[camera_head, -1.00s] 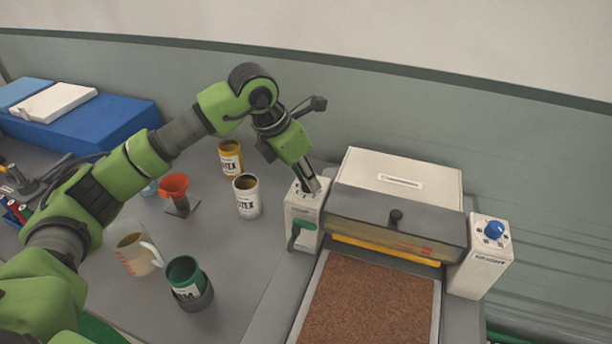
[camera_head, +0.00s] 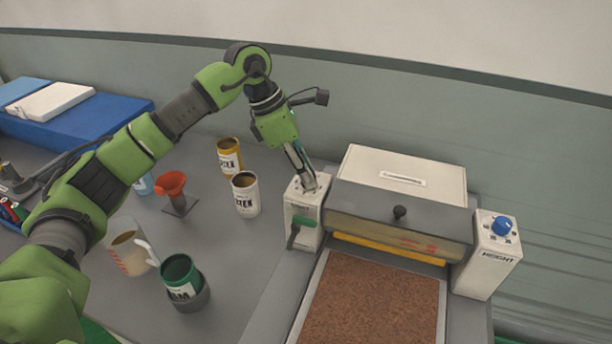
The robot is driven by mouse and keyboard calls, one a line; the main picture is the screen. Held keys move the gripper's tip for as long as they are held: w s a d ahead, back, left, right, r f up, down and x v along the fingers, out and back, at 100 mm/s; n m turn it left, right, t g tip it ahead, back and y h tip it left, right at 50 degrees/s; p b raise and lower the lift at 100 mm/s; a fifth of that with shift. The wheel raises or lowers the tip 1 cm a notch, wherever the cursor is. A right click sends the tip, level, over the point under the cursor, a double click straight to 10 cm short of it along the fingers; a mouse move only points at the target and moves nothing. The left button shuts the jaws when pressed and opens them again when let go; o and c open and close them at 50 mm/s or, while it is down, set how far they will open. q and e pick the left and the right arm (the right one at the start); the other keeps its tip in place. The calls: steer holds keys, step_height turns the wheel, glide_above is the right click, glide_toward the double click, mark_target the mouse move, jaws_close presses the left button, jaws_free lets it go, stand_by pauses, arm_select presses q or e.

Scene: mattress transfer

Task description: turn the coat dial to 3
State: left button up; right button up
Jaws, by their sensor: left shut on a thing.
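The white box at the left end of the coating machine (camera_head: 302,215) has a marked top face, on which my left gripper (camera_head: 309,184) points down from above. The gripper's jaws are shut on the coat dial there, which they almost wholly hide. I cannot read the dial's setting. A second white box, marked HEIGHT (camera_head: 488,262), stands at the machine's right end with a blue knob (camera_head: 502,226) on top. My right gripper is not in view.
A cork-coloured bed (camera_head: 370,300) lies in front of the machine's hood (camera_head: 400,222). Left of it stand a white can (camera_head: 245,195), a yellow can (camera_head: 229,156), an orange funnel (camera_head: 172,184), a pitcher (camera_head: 128,250) and a green cup (camera_head: 181,277). A blue block lies far left.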

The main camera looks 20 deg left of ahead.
arm_select(q)
steer(key=m+g, duration=0.1)
steer(key=m, duration=0.1)
steer(key=shift+w+m, duration=0.15)
steer(key=shift+m, duration=0.25)
steer(key=m+g, duration=0.1)
steer(key=m, duration=0.1)
steer(key=shift+r+m, duration=0.1)
steer(key=shift+m, duration=0.3)
steer(key=m+g, duration=0.1)
steer(key=m, duration=0.2)
steer(key=shift+w, duration=0.1)
steer(key=shift+m+g+y, duration=0.4)
steer(key=shift+m+g, duration=0.2)
steer(key=shift+m, duration=0.9)
steer(key=o, duration=1.1)
steer(key=v, duration=0.7)
steer(key=shift+w+r, duration=0.15)
